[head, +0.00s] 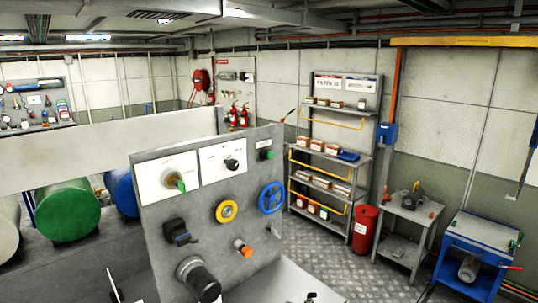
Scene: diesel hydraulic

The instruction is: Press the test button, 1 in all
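A grey upright panel (205,203) stands close in front of me, left of centre in the head view. A small green button (267,155) sits near its upper right corner, under a small label too small to read. An orange-tipped knob or button (245,250) sticks out lower on the panel. I cannot tell from the labels which one is the test button. Neither of my grippers can be made out in the head view, and nothing is seen touching the panel's controls.
The panel also carries a blue handwheel (271,197), a yellow ring (227,211), two white plates with knobs, a black block (178,232) and a dark cylinder (203,283) sticking outward.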

